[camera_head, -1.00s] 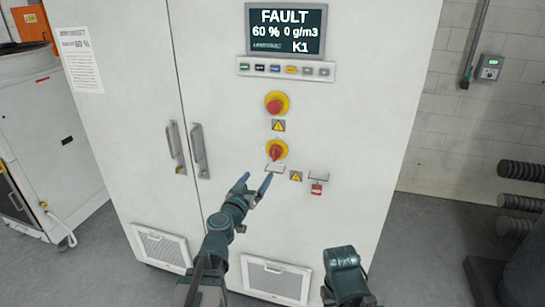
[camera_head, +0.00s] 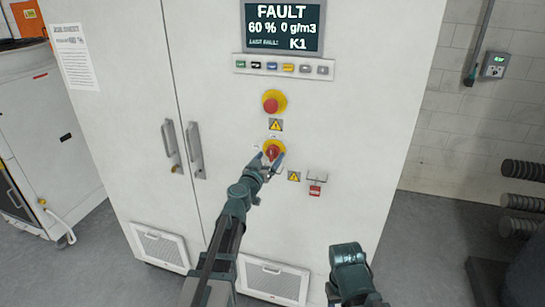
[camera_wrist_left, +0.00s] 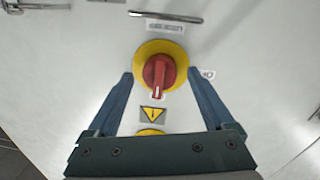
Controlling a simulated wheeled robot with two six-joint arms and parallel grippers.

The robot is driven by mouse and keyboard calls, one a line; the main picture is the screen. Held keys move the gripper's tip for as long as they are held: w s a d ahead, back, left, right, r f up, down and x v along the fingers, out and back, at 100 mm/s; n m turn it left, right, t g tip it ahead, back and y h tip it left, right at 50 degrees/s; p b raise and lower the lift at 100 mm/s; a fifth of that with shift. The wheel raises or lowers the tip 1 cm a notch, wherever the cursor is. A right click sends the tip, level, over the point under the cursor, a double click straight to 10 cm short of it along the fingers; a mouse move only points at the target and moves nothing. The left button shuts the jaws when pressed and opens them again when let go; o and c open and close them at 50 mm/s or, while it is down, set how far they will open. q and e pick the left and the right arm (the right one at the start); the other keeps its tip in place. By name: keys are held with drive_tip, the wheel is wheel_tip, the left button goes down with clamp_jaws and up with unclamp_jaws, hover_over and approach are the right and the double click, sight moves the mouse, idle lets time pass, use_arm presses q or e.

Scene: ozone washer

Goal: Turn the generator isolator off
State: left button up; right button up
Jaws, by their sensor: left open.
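The generator isolator is a red rotary handle on a round yellow plate (camera_head: 273,149), low on the white cabinet's front. In the left wrist view the red handle (camera_wrist_left: 157,76) stands upright in the picture, its white mark towards the warning triangle. My left gripper (camera_head: 266,161) is open at the isolator. In the left wrist view its blue fingers (camera_wrist_left: 160,74) lie on either side of the yellow plate, with the handle between them. I cannot tell whether they touch it. My right gripper is out of view; only part of that arm shows.
A red mushroom button on yellow (camera_head: 273,103) sits above the isolator, with a warning triangle (camera_head: 275,125) between. A red padlock-like tag (camera_head: 315,190) hangs lower right. The display (camera_head: 283,27) reads FAULT. Door handles (camera_head: 195,150) stand out to the left.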

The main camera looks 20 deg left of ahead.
use_arm(q)
drive_tip(key=shift+w, duration=0.25)
drive_tip(key=c, duration=1.4)
drive_tip(key=shift+o, duration=0.2)
